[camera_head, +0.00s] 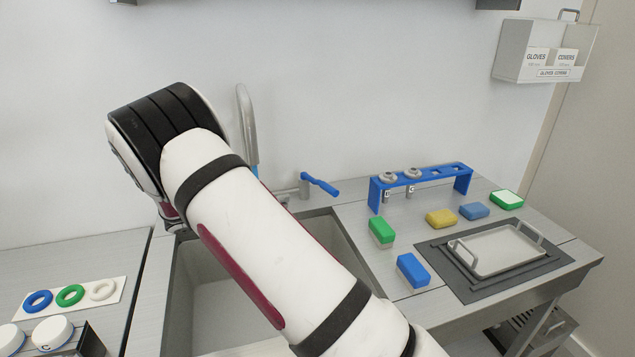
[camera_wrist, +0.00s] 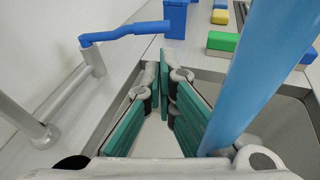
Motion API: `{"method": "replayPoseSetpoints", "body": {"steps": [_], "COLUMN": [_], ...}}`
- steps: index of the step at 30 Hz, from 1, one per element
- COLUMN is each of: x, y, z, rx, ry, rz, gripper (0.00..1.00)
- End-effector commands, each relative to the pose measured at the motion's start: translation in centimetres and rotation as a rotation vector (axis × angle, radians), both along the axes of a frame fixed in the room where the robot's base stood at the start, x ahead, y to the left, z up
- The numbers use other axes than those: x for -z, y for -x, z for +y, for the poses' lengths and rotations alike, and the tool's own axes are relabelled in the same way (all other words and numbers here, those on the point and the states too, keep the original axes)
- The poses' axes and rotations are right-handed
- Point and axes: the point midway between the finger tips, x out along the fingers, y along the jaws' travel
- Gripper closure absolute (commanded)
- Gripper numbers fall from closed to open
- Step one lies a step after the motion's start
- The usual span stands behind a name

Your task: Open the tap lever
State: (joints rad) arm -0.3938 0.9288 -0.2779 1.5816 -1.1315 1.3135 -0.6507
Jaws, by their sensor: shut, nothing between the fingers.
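The tap lever (camera_head: 321,185) is a blue handle on a short grey post behind the sink's right side. In the wrist view, the blue lever (camera_wrist: 130,31) extends to the right from its post (camera_wrist: 94,60), beyond my fingertips. My gripper (camera_wrist: 165,72) has teal finger pads, and its tips are together with nothing between them. It appears apart from the lever, on the near side of it. The tap spout (camera_head: 247,125) rises behind my arm, and its light-blue part (camera_wrist: 255,70) crosses the right of the wrist view, close beside my right finger. My arm hides the gripper in the head view.
The sink (camera_head: 340,240) lies under my arm. A blue rack (camera_head: 425,177) with small metal parts stands right of the lever. Several coloured sponges, including a green one (camera_head: 382,230), and a metal tray (camera_head: 498,250) occupy the right counter. Coloured rings (camera_head: 70,295) lie at left.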

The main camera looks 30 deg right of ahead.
Motion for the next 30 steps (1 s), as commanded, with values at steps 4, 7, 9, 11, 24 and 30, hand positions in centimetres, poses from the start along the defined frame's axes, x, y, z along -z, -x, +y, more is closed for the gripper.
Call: {"method": "replayPoseSetpoints", "body": {"steps": [4, 7, 9, 11, 24, 30], "x": [-0.4, -0.2, -0.1, 0.1, 1.7, 2.2], "y": [0.2, 0.1, 0.1, 0.1, -0.3, -0.5], "z": [-0.1, -0.7, -1.5, -2.5, -10.7, -13.0], "rx": [-0.015, -0.017, -0.014, -0.013, -0.014, -0.015], "ry": [0.055, 0.062, 0.061, 0.059, 0.057, 0.056], "rz": [0.049, 0.055, 0.055, 0.054, 0.052, 0.051], "gripper": [1.0, 1.0, 1.0, 1.0, 1.0, 1.0]}}
